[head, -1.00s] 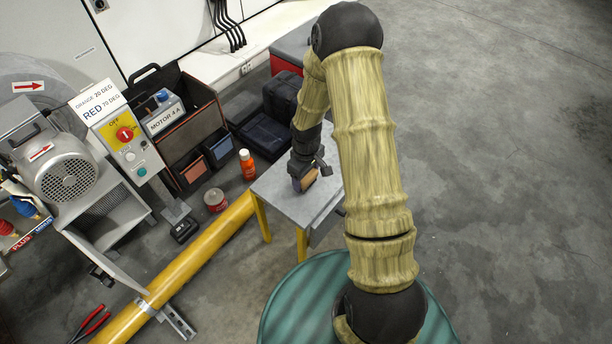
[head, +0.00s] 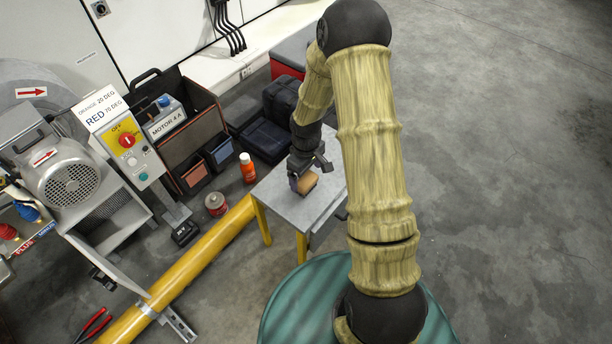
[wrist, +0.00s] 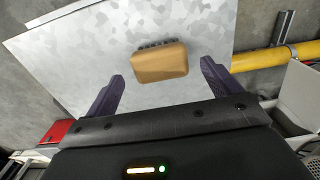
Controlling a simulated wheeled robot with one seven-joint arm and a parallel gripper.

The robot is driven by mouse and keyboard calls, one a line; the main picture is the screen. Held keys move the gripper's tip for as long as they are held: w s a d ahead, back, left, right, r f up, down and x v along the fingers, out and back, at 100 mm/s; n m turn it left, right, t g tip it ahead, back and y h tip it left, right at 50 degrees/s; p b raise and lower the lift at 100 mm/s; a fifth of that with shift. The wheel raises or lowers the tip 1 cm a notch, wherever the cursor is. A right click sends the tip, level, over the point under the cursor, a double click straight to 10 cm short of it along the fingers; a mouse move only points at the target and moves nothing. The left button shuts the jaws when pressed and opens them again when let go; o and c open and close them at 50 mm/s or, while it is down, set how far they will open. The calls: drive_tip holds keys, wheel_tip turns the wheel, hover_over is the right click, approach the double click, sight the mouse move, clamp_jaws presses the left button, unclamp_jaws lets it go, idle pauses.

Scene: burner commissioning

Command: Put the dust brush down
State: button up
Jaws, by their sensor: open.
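The dust brush (head: 307,183) has a tan wooden block and lies on the small grey metal-topped table (head: 277,196). In the wrist view the brush (wrist: 159,63) shows its wooden back, with a row of dark bristles along its far edge, and the tabletop (wrist: 75,62) is around it. My gripper (wrist: 162,86) is open, its two dark purple fingers apart on either side of the near end of the brush, with a gap on each side. In the head view my gripper (head: 308,172) is low over the table, right at the brush.
An orange bottle (head: 248,170) and a red tin (head: 215,203) stand on the floor left of the table. A yellow pipe (head: 190,262) runs along the floor. A tool case (head: 180,125) and motor unit stand further left. The floor at right is clear.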

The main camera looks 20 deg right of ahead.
sight(306, 180)
wheel_tip(306, 180, up, 8)
drive_tip(key=p, duration=0.2)
drive_tip(key=shift+r+p, duration=0.15)
drive_tip(key=shift+p, duration=0.15)
drive_tip(key=s+r+m+t, duration=0.2)
drive_tip(key=s+r+m, duration=0.5)
drive_tip(key=s+r, duration=0.7)
drive_tip(key=shift+s+r+t, duration=0.25)
drive_tip(key=shift+r+t, duration=0.05)
drive_tip(key=shift+r, duration=0.2)
